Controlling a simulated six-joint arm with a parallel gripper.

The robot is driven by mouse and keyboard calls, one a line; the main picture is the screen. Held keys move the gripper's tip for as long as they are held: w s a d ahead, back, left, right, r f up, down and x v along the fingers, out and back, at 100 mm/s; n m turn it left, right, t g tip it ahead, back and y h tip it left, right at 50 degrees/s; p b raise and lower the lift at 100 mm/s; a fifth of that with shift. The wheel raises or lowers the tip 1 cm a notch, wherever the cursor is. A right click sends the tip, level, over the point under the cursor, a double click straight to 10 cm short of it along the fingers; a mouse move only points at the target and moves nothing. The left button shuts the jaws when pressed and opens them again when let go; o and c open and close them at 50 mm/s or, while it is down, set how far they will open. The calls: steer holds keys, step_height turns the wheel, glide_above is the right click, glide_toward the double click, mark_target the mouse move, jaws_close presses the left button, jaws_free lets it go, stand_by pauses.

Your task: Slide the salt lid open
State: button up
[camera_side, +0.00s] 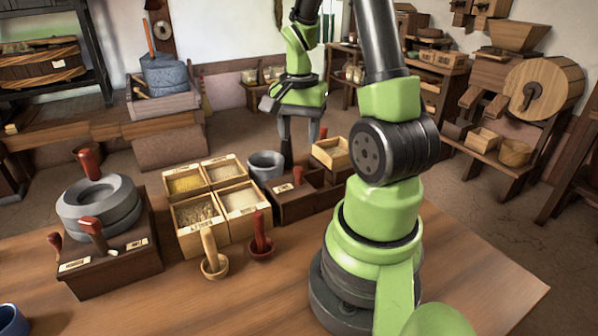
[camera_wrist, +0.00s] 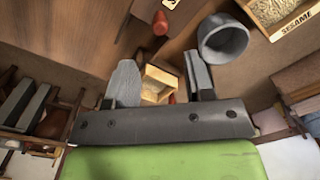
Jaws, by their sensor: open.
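The dark wooden box (camera_side: 318,203) stands right of the grain boxes in the side view. Its lid has a small red knob (camera_side: 297,175) and a pale label (camera_side: 282,188), too small to read surely. In the wrist view a red knob (camera_wrist: 160,22) shows near the top, beyond the fingertips. My gripper (camera_side: 300,147) is open above and behind the box, pointing down, apart from the knob. In the wrist view nothing is held between the fingers of my gripper (camera_wrist: 161,62). My arm hides the box's right end in the side view.
A grey cup (camera_side: 266,165) stands close behind the box; it shows beside the right finger in the wrist view (camera_wrist: 223,38). A light wooden tray (camera_side: 331,153) is behind.

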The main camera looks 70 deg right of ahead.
mark_target(299, 168)
step_height(299, 168, down, 10)
steer(key=shift+r, duration=0.2)
stand_by(0.3)
jaws_close()
